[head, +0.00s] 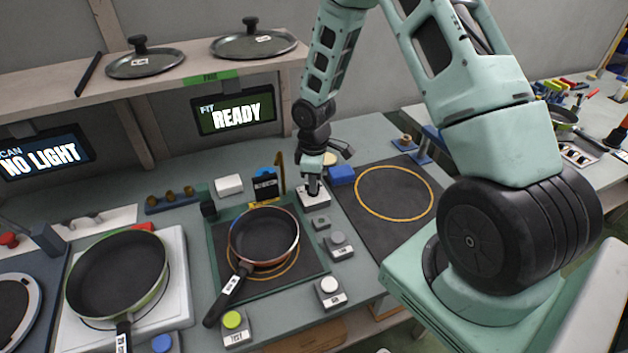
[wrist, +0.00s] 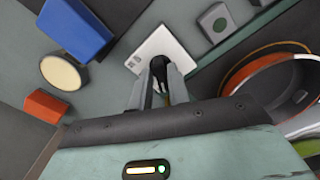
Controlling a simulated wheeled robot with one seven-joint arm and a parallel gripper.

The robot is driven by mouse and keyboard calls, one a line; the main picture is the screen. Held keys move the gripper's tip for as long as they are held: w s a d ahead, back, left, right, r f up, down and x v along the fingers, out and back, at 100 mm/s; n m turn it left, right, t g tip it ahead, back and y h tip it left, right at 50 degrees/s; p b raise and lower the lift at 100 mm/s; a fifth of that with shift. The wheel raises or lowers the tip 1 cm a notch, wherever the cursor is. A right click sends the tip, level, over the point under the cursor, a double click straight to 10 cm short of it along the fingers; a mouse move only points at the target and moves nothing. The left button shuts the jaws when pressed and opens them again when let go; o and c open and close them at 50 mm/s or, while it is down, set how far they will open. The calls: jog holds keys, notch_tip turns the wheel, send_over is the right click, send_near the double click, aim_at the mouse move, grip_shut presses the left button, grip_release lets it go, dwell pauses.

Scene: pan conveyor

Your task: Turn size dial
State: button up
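The size dial is a white square plate (head: 316,201) with a dark knob, on the bench behind the pan mat; it also shows in the wrist view as a white plate (wrist: 180,47). My gripper (head: 313,188) points down onto this plate. In the wrist view the two grey fingers (wrist: 159,75) stand close on either side of the dark knob and appear to grip it, with only a small gap between them. The knob's pointer is hidden by the fingers, and the plate's lettering is too small to read.
A copper-rimmed pan (head: 264,236) sits on the green-edged mat just left of the dial. Grey button boxes (head: 338,245) line the mat's right side. A blue block (head: 341,174) stands close right of the gripper. A screen (head: 236,110) reads "FIT READY"; another (head: 42,156) reads "NO LIGHT".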

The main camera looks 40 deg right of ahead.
jog(key=shift+o, duration=0.8)
notch_tip(320, 180, up, 18)
jog(key=shift+f+b, duration=0.25)
jog(key=shift+b, duration=0.1)
jog(key=s+a+r, duration=0.2)
jog(key=s+a, duration=0.3)
jog(key=a, duration=0.4)
jog(key=s+a+r, duration=0.1)
jog(key=s+a, duration=0.4)
jog(key=a, duration=0.4)
jog(key=s+a, duration=0.3)
jog(key=s, duration=0.4)
jog(key=s+a+r+m, duration=0.1)
jog(key=s+a, duration=0.2)
jog(key=s, duration=0.4)
jog(key=shift+s+a+y, duration=0.15)
jog(key=shift+s+y, duration=0.15)
jog(key=shift+s, duration=0.1)
